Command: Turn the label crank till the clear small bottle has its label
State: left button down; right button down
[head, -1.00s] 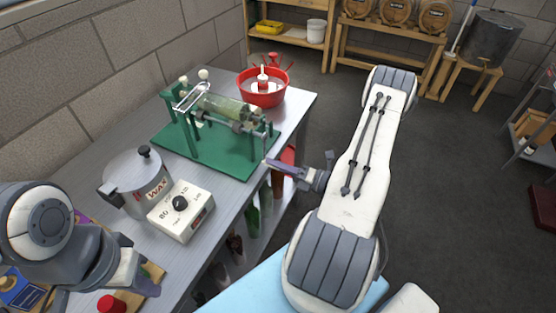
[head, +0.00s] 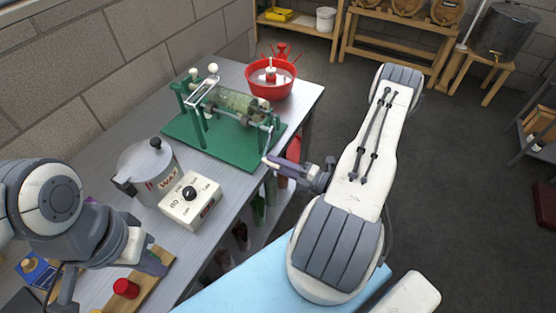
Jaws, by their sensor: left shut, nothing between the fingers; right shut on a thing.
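The green labelling machine (head: 212,145) stands on the metal bench. A clear, greenish small bottle (head: 238,102) lies across its rollers; I cannot make out whether a label is on it. The crank (head: 270,138) is at the machine's right end, its arm hanging down toward the bench edge. My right gripper (head: 272,160) is shut on the crank's handle, which the fingers mostly hide. My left gripper (head: 154,262) is shut and empty, over a wooden board at the near left, well away from the machine.
A steel wax pot (head: 146,172) and a white dial box (head: 190,200) stand between my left gripper and the machine. A red bowl (head: 271,82) is behind the machine. A red cap-like thing (head: 126,288) is on the wooden board (head: 152,292). Bottles stand under the bench.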

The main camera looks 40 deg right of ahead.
jog(key=a+r+m+p, duration=0.1)
jog(key=m, duration=0.1)
jog(key=s+a+r+m+p, duration=0.1)
jog(key=a+r+m+p, duration=0.1)
jog(key=m, duration=0.1)
jog(key=shift+s+r+m+p, duration=0.2)
jog(key=shift+r+m+p, duration=0.1)
jog(key=shift+r+p, duration=0.05)
dwell(0.3)
jog(key=shift+a+r, duration=0.1)
jog(key=shift+r, duration=0.2)
dwell(0.3)
jog(key=c, duration=0.7)
grip_release()
jog(key=shift+c, duration=0.2)
